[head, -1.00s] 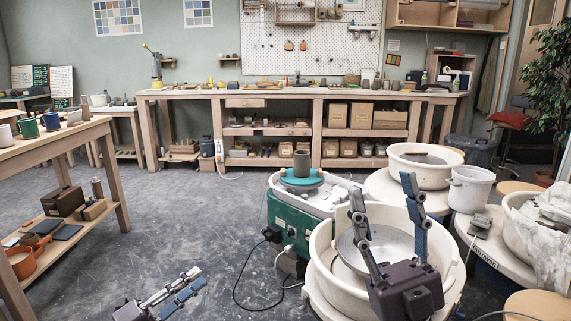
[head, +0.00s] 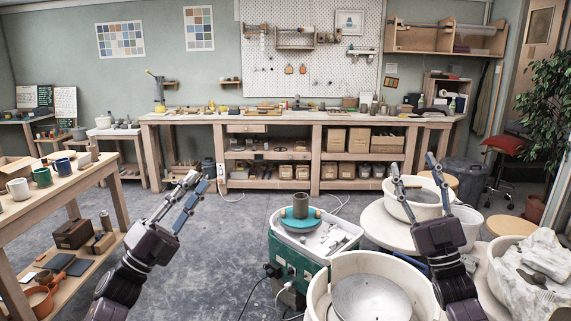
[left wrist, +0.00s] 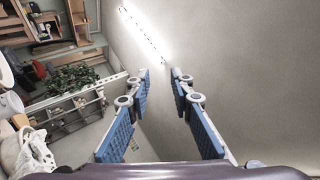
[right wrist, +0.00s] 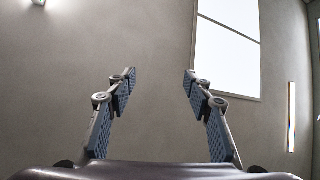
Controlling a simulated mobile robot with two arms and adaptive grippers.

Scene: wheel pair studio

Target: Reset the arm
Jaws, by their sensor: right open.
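My left gripper (head: 190,190) is raised over the open floor, between the left table and the green potter's wheel. Its fingers point up and right. In the left wrist view the left gripper (left wrist: 160,75) has its fingers apart with nothing between them. My right gripper (head: 417,172) is raised at the right, in front of the white basins, fingers up. In the right wrist view the right gripper (right wrist: 160,75) is open and empty against a bare wall and a window.
A table (head: 75,185) with mugs is at the left. A long workbench (head: 300,118) lines the back wall.

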